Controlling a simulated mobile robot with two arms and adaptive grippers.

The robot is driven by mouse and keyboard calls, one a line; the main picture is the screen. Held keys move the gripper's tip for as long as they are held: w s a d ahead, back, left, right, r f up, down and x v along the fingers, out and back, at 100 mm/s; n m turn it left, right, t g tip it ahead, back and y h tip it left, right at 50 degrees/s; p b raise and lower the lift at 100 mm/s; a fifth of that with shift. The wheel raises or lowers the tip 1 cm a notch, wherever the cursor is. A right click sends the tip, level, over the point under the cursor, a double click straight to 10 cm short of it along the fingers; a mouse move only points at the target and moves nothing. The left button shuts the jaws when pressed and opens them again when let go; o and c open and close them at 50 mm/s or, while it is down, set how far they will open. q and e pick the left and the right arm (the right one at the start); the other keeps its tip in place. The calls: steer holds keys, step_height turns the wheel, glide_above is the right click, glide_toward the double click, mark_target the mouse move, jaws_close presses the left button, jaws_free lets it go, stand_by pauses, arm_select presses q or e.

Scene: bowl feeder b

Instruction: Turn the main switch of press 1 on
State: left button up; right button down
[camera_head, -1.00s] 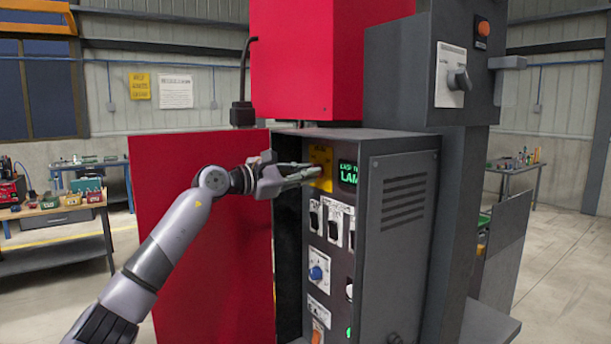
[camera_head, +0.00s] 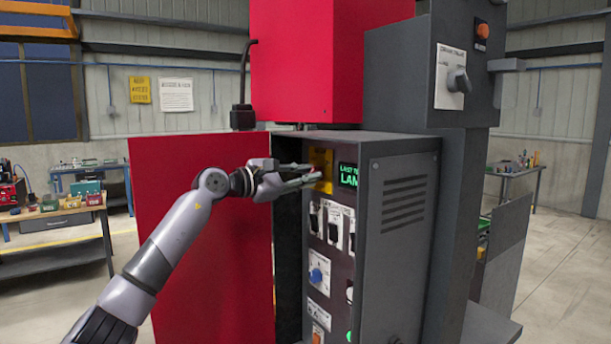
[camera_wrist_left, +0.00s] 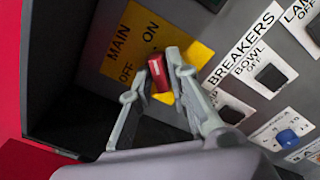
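The main switch of the press is a red handle (camera_wrist_left: 159,72) on a yellow plate (camera_wrist_left: 192,50) marked MAIN, OFF and ON. In the head view the yellow plate (camera_head: 321,158) is at the top left of the control panel, and my fingers hide the handle. My left gripper (camera_head: 318,175) reaches in from the left to this plate. In the left wrist view the left gripper (camera_wrist_left: 158,68) has one finger on each side of the handle, which fills the gap between the tips. The fingers look closed on it. My right gripper is not in view.
The red door (camera_head: 200,235) stands open left of the cabinet (camera_head: 400,230). Below the yellow plate are breaker switches (camera_head: 333,226) and a blue knob (camera_head: 316,275). A green-lit display (camera_head: 348,175) is beside the plate. A workbench (camera_head: 55,225) stands at the far left.

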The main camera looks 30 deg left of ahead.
arm_select(q)
steer(key=shift+o, duration=1.4)
steer(key=shift+s+a, duration=0.1)
steer(key=v, duration=1.1)
steer(key=shift+s, duration=0.4)
steer(key=shift+a, duration=0.1)
